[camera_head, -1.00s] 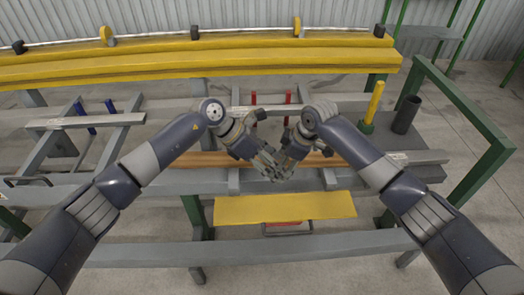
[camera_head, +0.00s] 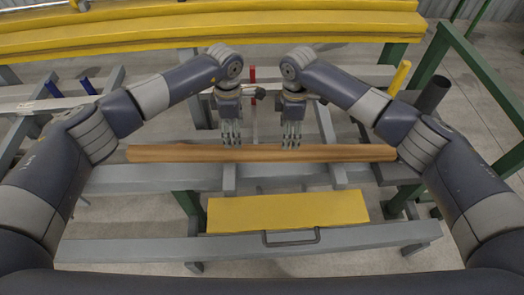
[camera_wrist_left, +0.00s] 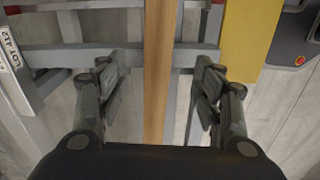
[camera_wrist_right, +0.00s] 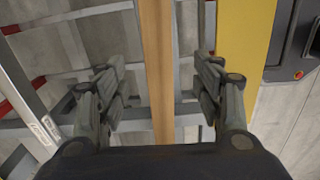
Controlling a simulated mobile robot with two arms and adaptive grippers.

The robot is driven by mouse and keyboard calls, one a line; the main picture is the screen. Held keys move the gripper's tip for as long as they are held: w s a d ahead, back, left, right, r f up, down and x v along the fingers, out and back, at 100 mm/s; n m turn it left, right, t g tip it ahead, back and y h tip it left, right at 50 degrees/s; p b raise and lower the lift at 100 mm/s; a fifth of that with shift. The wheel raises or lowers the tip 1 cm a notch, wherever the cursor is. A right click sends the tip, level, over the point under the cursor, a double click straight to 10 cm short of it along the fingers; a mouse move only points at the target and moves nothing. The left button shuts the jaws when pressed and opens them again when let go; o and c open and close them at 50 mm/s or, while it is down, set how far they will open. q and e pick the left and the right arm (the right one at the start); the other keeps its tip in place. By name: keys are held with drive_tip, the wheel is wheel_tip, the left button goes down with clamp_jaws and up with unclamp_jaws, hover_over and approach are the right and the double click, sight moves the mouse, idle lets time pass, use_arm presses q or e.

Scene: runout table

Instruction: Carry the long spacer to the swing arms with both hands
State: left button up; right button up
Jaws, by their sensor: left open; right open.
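The long spacer is a brown wooden bar (camera_head: 262,153) lying crosswise on the grey frame in the head view. My left gripper (camera_head: 231,143) and right gripper (camera_head: 291,143) point down at its middle part, a short distance apart. In the left wrist view the spacer (camera_wrist_left: 158,70) runs between the open fingers of my left gripper (camera_wrist_left: 160,95), touching neither. In the right wrist view the spacer (camera_wrist_right: 157,70) likewise runs between the open fingers of my right gripper (camera_wrist_right: 160,95). I cannot tell which parts are the swing arms.
A yellow panel (camera_head: 290,210) lies in front of the spacer, behind a grey front rail (camera_head: 350,234) with a dark handle (camera_head: 291,240). A long yellow beam (camera_head: 190,35) spans the back. A yellow post (camera_head: 399,77) and dark cylinder (camera_head: 433,95) stand at right, near a green frame (camera_head: 480,85).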

sight(237, 149)
use_arm(q)
drive_tip(key=shift+w+f, duration=0.1)
drive_tip(key=shift+f, duration=0.55)
use_arm(e)
drive_tip(key=shift+f, duration=0.6)
use_arm(q)
wheel_tip(237, 149, down, 10)
drive_tip(key=shift+r, duration=0.15)
use_arm(e)
wheel_tip(237, 149, down, 10)
drive_tip(key=shift+w+r, duration=0.1)
drive_tip(key=shift+w, duration=0.05)
use_arm(q)
clamp_jaws()
use_arm(e)
clamp_jaws()
use_arm(q)
drive_tip(key=shift+w+r, duration=0.1)
use_arm(e)
drive_tip(key=shift+r, duration=0.1)
